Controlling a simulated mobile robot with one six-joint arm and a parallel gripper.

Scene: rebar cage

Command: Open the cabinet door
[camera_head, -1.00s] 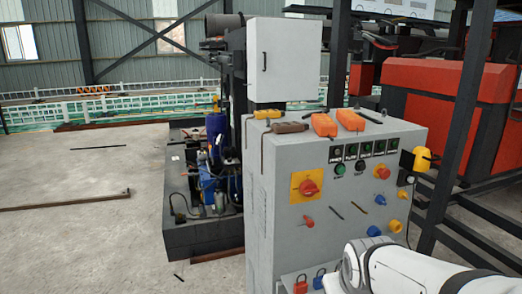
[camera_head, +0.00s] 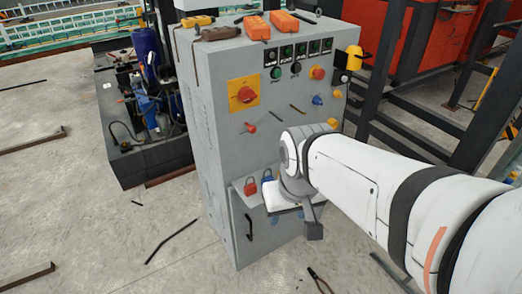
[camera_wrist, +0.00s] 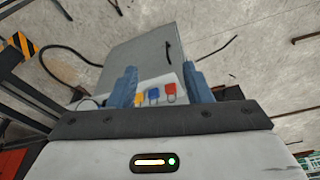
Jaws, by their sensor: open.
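The grey cabinet (camera_head: 215,120) stands in the middle of the head view. Its lower front door (camera_head: 262,240) looks shut and has a black vertical bar handle (camera_head: 249,228) near its left edge. My arm reaches in from the right, and my gripper (camera_head: 312,230) is in front of the cabinet's lower right, apart from the handle. In the wrist view, the two blue-grey fingers of my gripper (camera_wrist: 160,85) are apart with nothing held. The door (camera_wrist: 135,60) and handle (camera_wrist: 168,50) show beyond the fingers. My arm hides part of the cabinet's lower right front.
Red and blue padlocks (camera_head: 258,184) sit on a ledge above the door. Knobs, buttons and a red-yellow switch (camera_head: 243,95) stick out of the upper panel. Orange boxes (camera_head: 257,27) lie on top. Thin rods (camera_head: 171,242) lie on the floor. Dark frame posts stand at right.

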